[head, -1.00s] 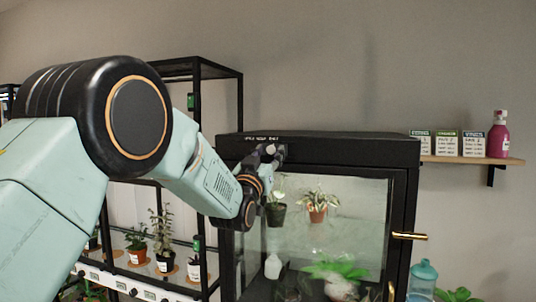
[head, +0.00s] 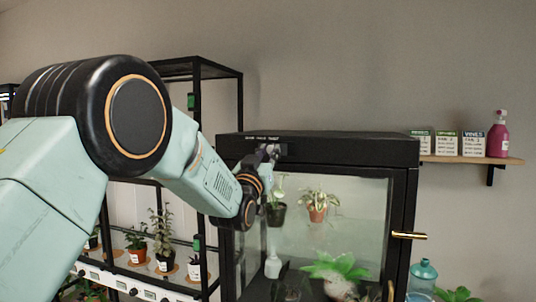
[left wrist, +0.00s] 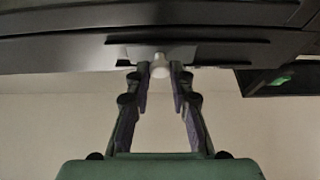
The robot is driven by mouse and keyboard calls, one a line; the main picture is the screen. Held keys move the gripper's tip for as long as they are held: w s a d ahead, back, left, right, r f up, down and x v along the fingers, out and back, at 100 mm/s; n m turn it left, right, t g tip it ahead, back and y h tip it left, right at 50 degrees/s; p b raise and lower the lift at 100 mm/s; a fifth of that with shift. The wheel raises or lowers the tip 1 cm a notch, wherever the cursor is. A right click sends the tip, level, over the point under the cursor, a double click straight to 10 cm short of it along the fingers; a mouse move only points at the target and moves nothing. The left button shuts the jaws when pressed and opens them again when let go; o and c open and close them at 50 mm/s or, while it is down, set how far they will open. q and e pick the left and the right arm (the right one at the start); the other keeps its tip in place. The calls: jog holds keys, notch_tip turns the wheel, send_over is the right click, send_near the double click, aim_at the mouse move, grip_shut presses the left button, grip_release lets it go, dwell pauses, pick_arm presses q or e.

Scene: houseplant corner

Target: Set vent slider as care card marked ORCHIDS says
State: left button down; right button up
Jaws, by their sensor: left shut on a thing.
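The black-framed glass cabinet (head: 330,152) has a vent strip with small, unreadable white position labels along its top front. My left gripper (head: 268,154) is at this strip, near its left part. In the left wrist view the gripper (left wrist: 160,78) is shut on the pale slider knob (left wrist: 159,66), which sits between the fingertips beside a dark slot. Three care cards stand on the wall shelf. The middle care card (head: 446,145) seems to be headed ORCHIDS, but its lines are too small to read. My right gripper is not in view.
The wall shelf (head: 510,161) also holds a pink spray bottle (head: 498,138). The cabinet door has a brass handle (head: 410,236), and potted plants show behind the glass. A black rack (head: 241,100) with plants stands left, close to my left arm.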

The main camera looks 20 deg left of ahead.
pick_arm(q)
jog(key=a+b, duration=0.1)
jog(key=a, duration=0.3)
jog(key=c, duration=1.5)
grip_release()
jog(key=shift+d, duration=0.15)
jog(key=o, duration=0.3)
jog(key=shift+d, duration=0.35)
jog(key=shift+a, duration=0.45)
send_near(259, 144)
jog(key=v, duration=0.7)
jog(key=shift+w+d, duration=0.1)
jog(key=shift+d, duration=0.25)
